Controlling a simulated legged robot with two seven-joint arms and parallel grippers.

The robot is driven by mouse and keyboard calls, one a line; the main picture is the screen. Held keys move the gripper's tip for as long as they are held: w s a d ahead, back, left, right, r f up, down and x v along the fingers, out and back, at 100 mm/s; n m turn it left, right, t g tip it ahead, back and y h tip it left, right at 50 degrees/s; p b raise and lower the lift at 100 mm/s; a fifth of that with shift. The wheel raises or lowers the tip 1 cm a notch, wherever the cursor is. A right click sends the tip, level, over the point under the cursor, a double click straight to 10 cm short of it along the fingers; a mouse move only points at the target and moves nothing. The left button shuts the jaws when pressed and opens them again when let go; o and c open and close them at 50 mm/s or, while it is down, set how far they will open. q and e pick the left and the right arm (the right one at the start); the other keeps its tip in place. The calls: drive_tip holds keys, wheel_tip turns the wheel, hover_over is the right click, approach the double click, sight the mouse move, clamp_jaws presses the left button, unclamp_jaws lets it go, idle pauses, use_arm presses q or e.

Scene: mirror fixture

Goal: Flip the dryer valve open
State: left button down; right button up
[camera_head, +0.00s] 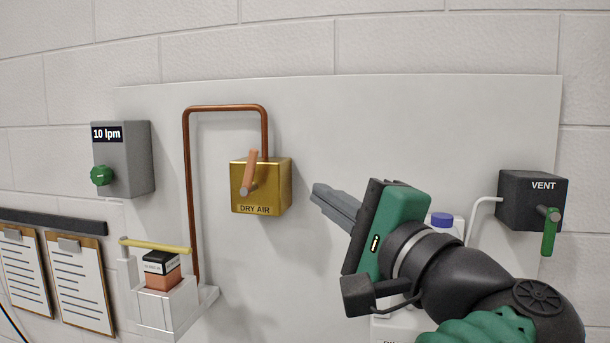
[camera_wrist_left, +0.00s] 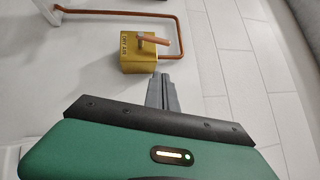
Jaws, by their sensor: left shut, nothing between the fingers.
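The dryer valve is a brass box (camera_head: 272,196) labelled DRY AIR on the white wall panel, with a copper-orange lever (camera_head: 250,170) on its front. The lever points up and leans slightly right. In the left wrist view the brass box (camera_wrist_left: 138,61) and its lever (camera_wrist_left: 153,40) are beyond the fingertips. My left gripper (camera_head: 322,196) is shut and empty, to the right of the box and apart from it. Its closed fingers also show in the left wrist view (camera_wrist_left: 161,82). My right gripper is not in view.
A copper pipe (camera_head: 186,180) loops from the box's top to the left and down. A grey 10 lpm box (camera_head: 136,160) with a green knob is at left. A black VENT box (camera_head: 523,205) with a green lever (camera_head: 549,235) is at right. A white bracket (camera_head: 170,308) holds a small carton (camera_head: 161,270).

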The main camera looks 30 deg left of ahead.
sight(250, 173)
use_arm(q)
drive_tip(key=p+x, duration=0.1)
drive_tip(key=x, duration=0.3)
drive_tip(key=s+p+x, duration=0.1)
drive_tip(key=p+x, duration=0.1)
drive_tip(key=x, duration=0.2)
drive_tip(key=s+a+p+x, duration=0.1)
drive_tip(key=p+x, duration=0.1)
drive_tip(key=x, duration=0.3)
drive_tip(key=shift+a, duration=0.2)
